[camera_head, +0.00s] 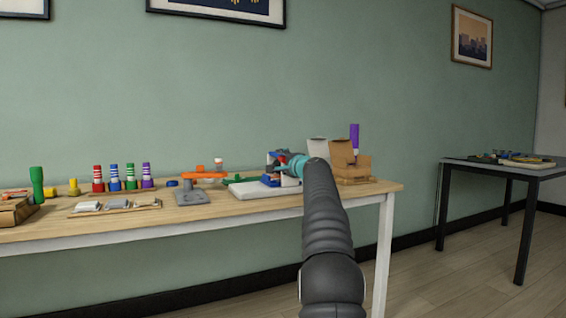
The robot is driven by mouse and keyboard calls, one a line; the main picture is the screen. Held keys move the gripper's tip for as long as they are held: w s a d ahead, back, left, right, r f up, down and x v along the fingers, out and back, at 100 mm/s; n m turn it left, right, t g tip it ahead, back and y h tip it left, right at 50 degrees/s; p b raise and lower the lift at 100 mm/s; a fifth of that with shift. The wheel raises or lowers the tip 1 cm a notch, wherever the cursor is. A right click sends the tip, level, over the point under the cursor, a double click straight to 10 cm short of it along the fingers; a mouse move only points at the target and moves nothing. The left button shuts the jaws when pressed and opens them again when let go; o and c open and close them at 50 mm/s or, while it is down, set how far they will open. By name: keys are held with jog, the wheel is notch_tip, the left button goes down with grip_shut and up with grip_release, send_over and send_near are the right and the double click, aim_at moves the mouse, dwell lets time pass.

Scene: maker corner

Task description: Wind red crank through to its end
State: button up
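My gripper (279,158) is over the right part of the workbench, at a small device with blue and red parts on a white board (250,190). A small red part (282,159) shows right by the gripper; it may be the red crank, but my gripper and arm hide most of it. A blue part (269,180) of the device sits low on the board. The fingers are too small and too covered to tell whether they are open or shut, or touching the red part.
A cardboard holder (345,160) with a purple marker (354,138) stands close right of my gripper. A dark table (500,167) is far right.

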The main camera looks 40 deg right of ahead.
jog(key=shift+s, duration=0.1)
jog(key=s+a, duration=0.2)
jog(key=s, duration=0.9)
jog(key=shift+s, duration=0.3)
jog(key=shift+a+f, duration=0.1)
jog(key=shift+c, duration=0.3)
